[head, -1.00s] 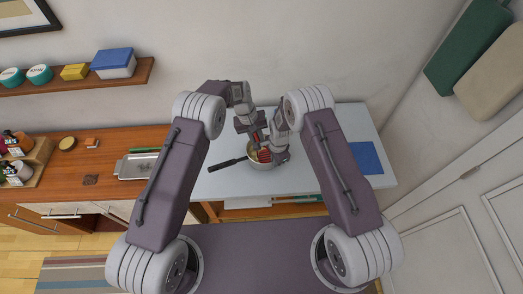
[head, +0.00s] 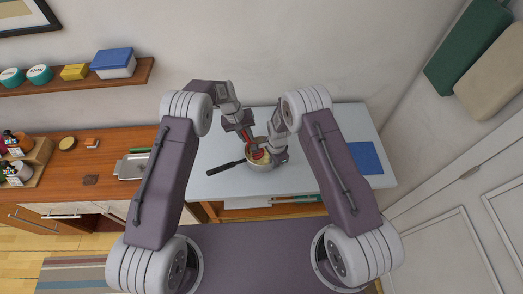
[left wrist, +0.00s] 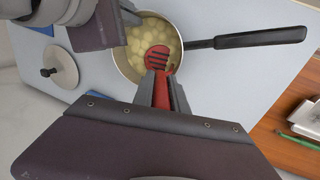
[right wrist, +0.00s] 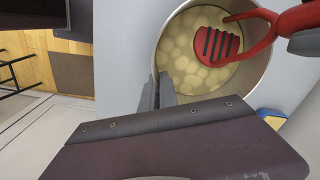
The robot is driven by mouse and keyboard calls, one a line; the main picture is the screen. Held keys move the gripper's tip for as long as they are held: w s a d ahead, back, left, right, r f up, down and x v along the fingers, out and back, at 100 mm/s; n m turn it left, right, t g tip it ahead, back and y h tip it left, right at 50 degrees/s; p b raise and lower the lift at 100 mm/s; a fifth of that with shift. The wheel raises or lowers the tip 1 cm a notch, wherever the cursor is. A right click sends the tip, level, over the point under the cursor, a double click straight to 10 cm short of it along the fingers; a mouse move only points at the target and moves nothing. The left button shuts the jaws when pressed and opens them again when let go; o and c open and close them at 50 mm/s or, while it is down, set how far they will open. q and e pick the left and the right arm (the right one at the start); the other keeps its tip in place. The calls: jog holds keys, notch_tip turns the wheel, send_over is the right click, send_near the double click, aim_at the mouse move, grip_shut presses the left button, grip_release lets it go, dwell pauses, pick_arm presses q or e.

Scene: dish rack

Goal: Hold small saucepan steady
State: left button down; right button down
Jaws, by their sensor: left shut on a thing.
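The small saucepan (head: 250,165) is a light metal pot with a black handle (head: 225,167) pointing left, standing on the pale worktop. It holds several pale yellow chunks (left wrist: 150,27). My left gripper (left wrist: 161,88) is shut on a red masher (right wrist: 285,22), whose slotted head (right wrist: 217,45) is over the chunks inside the rim; whether it touches them is unclear. My right gripper (right wrist: 158,90) is at the pan's rim (right wrist: 155,60), opposite the handle side. Its fingers are close together, and I cannot tell whether they clamp the rim.
A round lid with a black knob (left wrist: 62,68) lies on the worktop beside the pan. A blue mat (head: 363,158) lies at the right. A metal tray (head: 132,166) and small items stand on the wooden counter at left. The wall is behind.

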pick_arm(q)
jog(key=s, duration=0.1)
jog(key=s+d, duration=0.1)
jog(key=s, duration=0.1)
jog(key=s+d+r, duration=0.1)
jog(key=shift+s+d, duration=0.2)
jog(key=shift+s, duration=0.15)
jog(key=shift+w, duration=0.1)
jog(key=w+d, duration=0.1)
jog(key=w, duration=0.2)
jog(key=w+d, duration=0.1)
jog(key=shift+w+d, duration=0.3)
jog(key=shift+w, duration=0.05)
jog(key=shift+a, duration=0.1)
jog(key=shift+s+r, duration=0.1)
jog(key=shift+f, duration=0.25)
jog(key=shift+a+f, duration=0.1)
jog(key=shift+f, duration=0.25)
